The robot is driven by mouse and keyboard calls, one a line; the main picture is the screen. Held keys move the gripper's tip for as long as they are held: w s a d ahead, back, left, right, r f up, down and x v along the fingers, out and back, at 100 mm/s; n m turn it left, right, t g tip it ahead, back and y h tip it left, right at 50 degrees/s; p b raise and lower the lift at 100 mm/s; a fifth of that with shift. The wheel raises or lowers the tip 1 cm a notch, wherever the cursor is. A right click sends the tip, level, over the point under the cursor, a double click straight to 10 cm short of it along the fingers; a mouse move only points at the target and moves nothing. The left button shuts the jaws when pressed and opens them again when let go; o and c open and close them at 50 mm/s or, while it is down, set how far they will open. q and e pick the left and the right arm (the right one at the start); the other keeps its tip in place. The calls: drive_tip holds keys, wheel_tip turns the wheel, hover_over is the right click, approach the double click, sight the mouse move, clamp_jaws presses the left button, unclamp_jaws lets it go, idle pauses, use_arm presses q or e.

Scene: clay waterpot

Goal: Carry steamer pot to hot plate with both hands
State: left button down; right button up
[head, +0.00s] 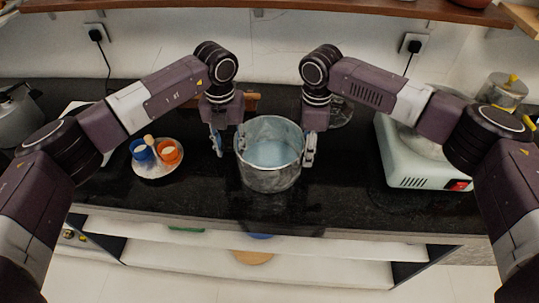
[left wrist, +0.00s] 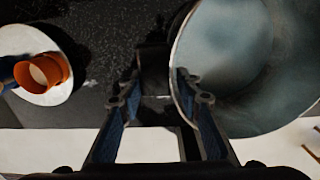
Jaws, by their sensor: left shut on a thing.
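The steamer pot (head: 270,180) is a grey metal pot, open at the top, upright at the middle of the dark counter. I cannot tell whether its base touches the counter. My left gripper (head: 217,142) is at its left side, shut on the pot's side; the left wrist view shows the fingers (left wrist: 160,95) at the pot's rim (left wrist: 178,75), and the grasped part is mostly hidden. My right gripper (head: 309,150) is at the pot's right side, close to the wall; its grip is unclear. The hot plate (head: 430,180), pale green with a red switch, stands at the right, partly behind my right arm.
A plate (head: 158,172) with a blue cup (head: 143,153) and an orange cup (head: 169,153) lies left of the pot. A kettle (head: 18,115) stands far left. A glass jar (head: 503,90) is at the far right. Counter between pot and hot plate is clear.

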use_arm(q)
drive_tip(key=shift+r, duration=0.15)
use_arm(e)
drive_tip(key=shift+w+r, duration=0.1)
drive_tip(key=shift+r, duration=0.05)
clamp_jaws()
